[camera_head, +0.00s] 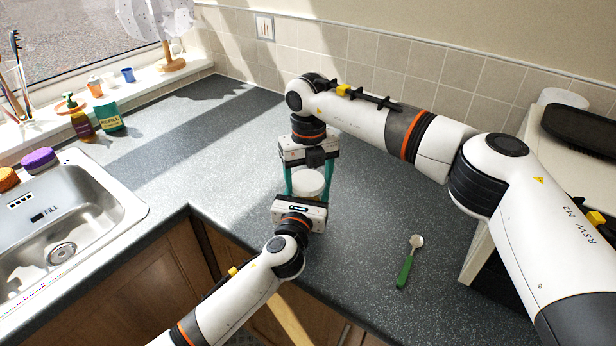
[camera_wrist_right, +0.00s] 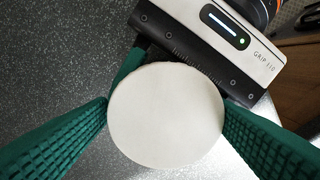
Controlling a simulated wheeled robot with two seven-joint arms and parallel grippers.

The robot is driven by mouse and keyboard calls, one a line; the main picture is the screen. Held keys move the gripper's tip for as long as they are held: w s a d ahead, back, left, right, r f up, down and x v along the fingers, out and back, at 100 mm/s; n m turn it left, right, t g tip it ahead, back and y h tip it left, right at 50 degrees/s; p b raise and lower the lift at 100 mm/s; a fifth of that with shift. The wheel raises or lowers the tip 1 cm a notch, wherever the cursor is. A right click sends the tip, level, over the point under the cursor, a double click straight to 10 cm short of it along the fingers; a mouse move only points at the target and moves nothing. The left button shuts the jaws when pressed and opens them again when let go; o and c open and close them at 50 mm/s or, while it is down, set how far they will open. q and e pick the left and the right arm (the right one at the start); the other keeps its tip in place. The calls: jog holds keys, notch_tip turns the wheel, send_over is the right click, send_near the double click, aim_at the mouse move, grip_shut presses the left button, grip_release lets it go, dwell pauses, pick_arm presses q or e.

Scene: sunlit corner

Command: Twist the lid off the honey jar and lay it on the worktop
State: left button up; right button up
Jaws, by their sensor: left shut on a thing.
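The honey jar's round white lid (camera_head: 308,182) shows in the head view between my two grippers, and it fills the middle of the right wrist view (camera_wrist_right: 165,115). The jar's body is hidden under the lid and behind my left gripper. My left gripper (camera_head: 303,190) comes in from the front, low over the worktop (camera_head: 365,215), and is shut on the honey jar. My right gripper (camera_head: 308,180) points down from above, its green fingers on opposite sides of the lid. The fingertips lie at the lid's edge; I cannot tell whether they press on it.
A green-handled spoon (camera_head: 407,262) lies on the worktop to the right. A white appliance stands at the right edge. The worktop left of the jar is clear.

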jog(key=shift+o, duration=1.4)
notch_tip(320, 180, up, 4)
jog(key=shift+r, duration=0.4)
jog(key=shift+c, duration=0.4)
notch_tip(320, 180, up, 3)
jog(key=shift+a+m, duration=0.15)
jog(key=shift+m, duration=0.95)
jog(key=shift+f, duration=3.95)
jog(key=shift+c, duration=0.5)
